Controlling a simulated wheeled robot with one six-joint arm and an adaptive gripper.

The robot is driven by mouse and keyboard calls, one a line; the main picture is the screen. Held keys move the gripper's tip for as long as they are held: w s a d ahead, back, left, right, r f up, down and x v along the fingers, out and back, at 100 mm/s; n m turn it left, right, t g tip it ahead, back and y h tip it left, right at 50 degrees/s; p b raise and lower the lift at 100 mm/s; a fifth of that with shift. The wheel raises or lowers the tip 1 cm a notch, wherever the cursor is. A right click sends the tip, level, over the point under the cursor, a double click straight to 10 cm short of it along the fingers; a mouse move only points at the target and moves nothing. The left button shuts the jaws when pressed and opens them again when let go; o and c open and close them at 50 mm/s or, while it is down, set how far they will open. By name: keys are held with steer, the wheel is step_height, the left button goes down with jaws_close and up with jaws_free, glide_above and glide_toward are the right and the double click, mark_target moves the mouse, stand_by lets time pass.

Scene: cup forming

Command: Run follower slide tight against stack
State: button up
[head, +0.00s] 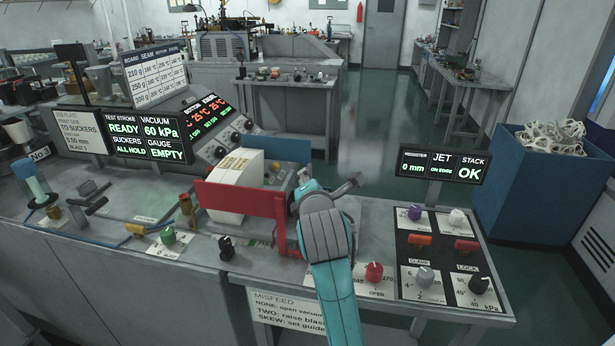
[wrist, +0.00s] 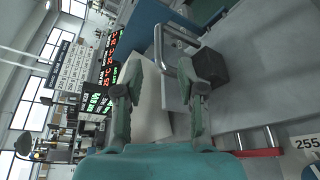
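A white stack of blanks (head: 241,175) stands upright on the bench, with a red plate and frame (head: 236,200) along its near side. My gripper (head: 322,188) is just right of the stack, and my teal arm hides part of the bench there. In the wrist view my gripper (wrist: 160,76) has its two fingers well apart, with no object clearly held. A bent grey metal bar (wrist: 166,55) and a dark block (wrist: 211,68) lie by the right fingertip; I cannot tell if either belongs to the follower slide. A pale panel (wrist: 150,100) shows between the fingers.
A display (head: 441,166) reads register 0 mm, jet on edge, stack OK. Right of my arm are a red knob (head: 374,271) and a black control panel (head: 437,262). A blue bin (head: 540,190) stands on the floor at the right.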

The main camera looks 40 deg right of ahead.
steer(key=shift+v, duration=2.15)
